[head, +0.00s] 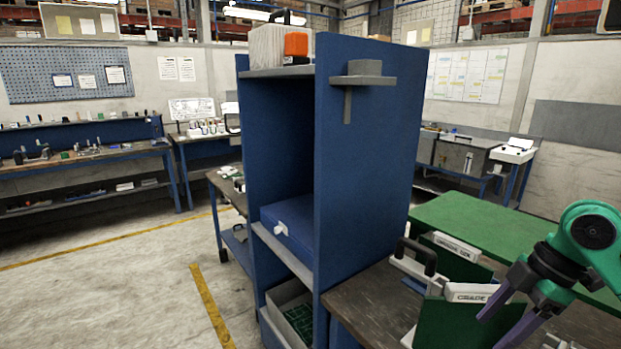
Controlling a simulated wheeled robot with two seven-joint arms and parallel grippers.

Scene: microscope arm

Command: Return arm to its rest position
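My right gripper (490,332), dark with purple fingers on a green arm, is at the lower right above the workbench. Its two fingers are apart, with no object seen between them. It is in front of a green upright panel with a white labelled bar (470,292). I cannot make out a microscope or its arm for certain. A white device with a black handle (415,258) stands on the bench left of the gripper. My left gripper is not in view.
A tall blue cabinet (365,170) stands in the middle, with a small grey bracket (364,80) on its side and a blue box (292,218) on a shelf. A green mat (470,218) covers the bench behind the gripper. Open floor lies left.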

